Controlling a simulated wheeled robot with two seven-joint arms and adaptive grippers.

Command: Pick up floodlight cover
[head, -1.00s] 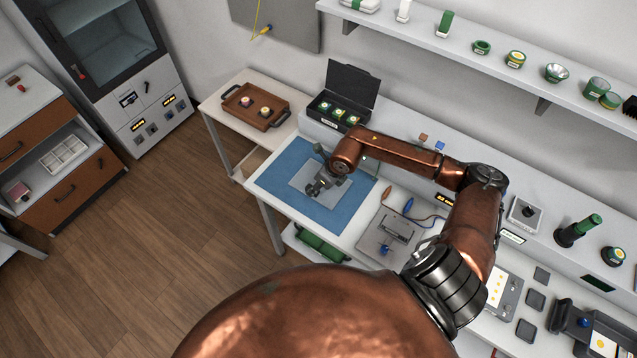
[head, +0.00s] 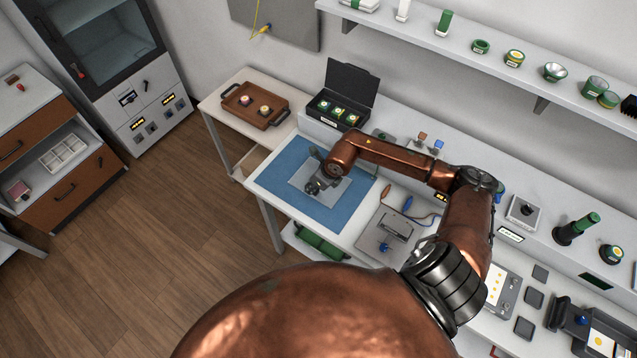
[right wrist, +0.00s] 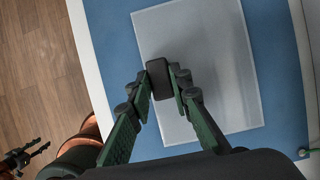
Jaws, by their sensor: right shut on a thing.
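A pale, translucent rectangular panel (right wrist: 225,75), which looks like the floodlight cover, lies over the blue mat (right wrist: 110,45). It also shows in the head view (head: 335,190), partly behind my right gripper. I cannot tell whether the panel touches the mat. My left gripper (right wrist: 42,145) shows at the lower left of the right wrist view, fingers apart and empty, away from the table.
An open black case (head: 338,112) with green-rimmed items stands behind the mat (head: 275,176). A brown tray (head: 255,106) is on the side table to the left. A grey fixture (head: 390,232) with probes is right of the mat. A shelf (head: 400,22) runs above.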

